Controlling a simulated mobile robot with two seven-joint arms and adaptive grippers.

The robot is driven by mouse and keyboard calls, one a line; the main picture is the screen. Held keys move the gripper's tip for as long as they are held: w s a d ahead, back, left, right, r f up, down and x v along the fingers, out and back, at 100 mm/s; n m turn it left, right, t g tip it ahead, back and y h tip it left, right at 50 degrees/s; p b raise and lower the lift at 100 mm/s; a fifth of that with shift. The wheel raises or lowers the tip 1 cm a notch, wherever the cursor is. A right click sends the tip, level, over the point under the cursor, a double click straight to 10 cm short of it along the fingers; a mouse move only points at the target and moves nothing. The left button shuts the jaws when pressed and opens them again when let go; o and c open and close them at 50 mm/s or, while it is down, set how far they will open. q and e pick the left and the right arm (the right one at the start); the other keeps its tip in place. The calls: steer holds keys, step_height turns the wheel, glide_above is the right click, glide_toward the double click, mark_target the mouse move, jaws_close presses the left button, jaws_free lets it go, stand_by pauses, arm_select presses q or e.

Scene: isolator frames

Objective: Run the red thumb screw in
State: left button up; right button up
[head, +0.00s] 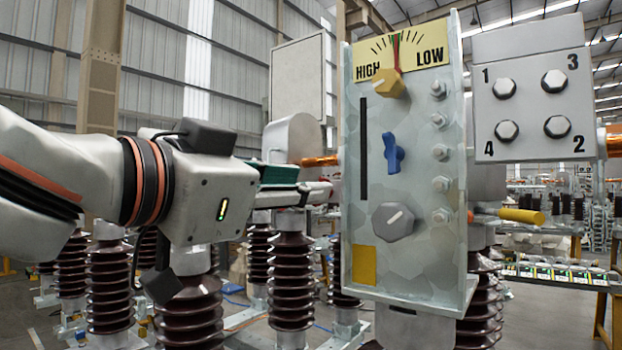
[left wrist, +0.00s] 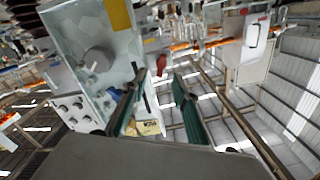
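In the left wrist view a small red part (left wrist: 161,64), which looks like the red thumb screw, shows beyond and between my left fingertips, by the side of the grey panel. I cannot make out its thread or how deep it sits. My left gripper (head: 328,190) points right at the left edge of the grey control panel (head: 400,270). In the left wrist view its green-padded fingers (left wrist: 158,78) stand apart with nothing held between them. My right gripper is in neither view.
The panel carries a yellow knob (head: 388,83), a blue lever (head: 393,153), a grey knob (head: 393,221) and several bolts on its right flange. A numbered four-bolt plate (head: 530,95) stands to its right. Brown ribbed insulators (head: 291,280) stand below my left arm.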

arm_select(q)
steer(key=x, duration=0.3)
steer(key=shift+c, duration=0.5)
jaws_close()
